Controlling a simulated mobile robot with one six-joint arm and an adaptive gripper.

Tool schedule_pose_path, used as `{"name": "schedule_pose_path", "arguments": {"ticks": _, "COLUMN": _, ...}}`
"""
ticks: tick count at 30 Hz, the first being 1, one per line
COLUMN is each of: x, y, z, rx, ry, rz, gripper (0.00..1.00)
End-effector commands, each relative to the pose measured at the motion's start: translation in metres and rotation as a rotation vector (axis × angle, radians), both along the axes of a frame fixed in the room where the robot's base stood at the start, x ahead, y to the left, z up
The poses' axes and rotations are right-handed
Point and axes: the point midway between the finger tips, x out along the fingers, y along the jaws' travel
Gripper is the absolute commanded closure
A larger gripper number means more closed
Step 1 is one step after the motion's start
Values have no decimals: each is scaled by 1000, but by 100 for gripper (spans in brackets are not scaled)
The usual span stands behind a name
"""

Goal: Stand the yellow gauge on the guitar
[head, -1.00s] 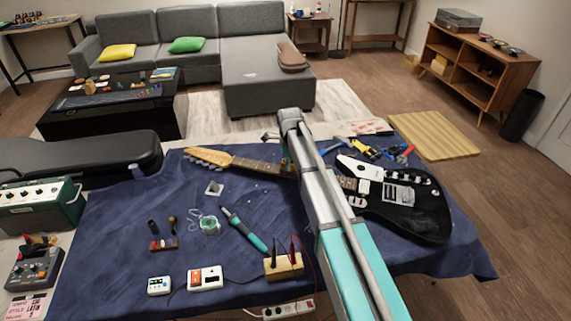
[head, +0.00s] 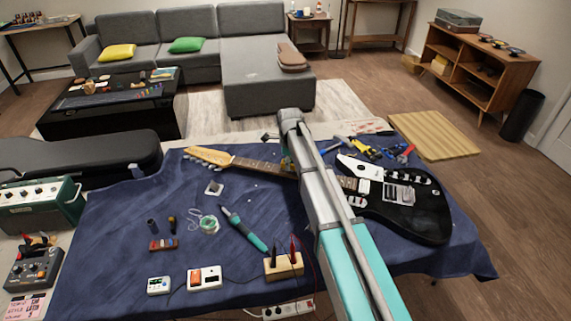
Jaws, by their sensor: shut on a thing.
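The guitar has a black body (head: 415,215) with a white pickguard at the right of the blue cloth. Its neck (head: 250,163) runs left to a pale headstock (head: 208,156). My arm crosses in front of the neck and hides part of it. My gripper is hidden behind the arm's far end, so its fingers and anything in them do not show. I cannot make out the yellow gauge in this view.
Pliers and other tools (head: 365,150) lie behind the guitar body. A soldering iron (head: 246,231), a solder spool (head: 209,225), a wooden block with probes (head: 283,265) and small meters (head: 204,279) lie on the cloth (head: 125,235). Its left middle has free room.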

Motion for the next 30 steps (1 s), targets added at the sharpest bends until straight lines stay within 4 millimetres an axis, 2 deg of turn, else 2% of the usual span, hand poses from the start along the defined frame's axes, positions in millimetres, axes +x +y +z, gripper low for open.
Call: {"name": "schedule_pose_path", "arguments": {"ticks": 30, "x": 0, "y": 1, "z": -5, "rx": 0, "ry": 0, "rz": 1, "gripper": 100}}
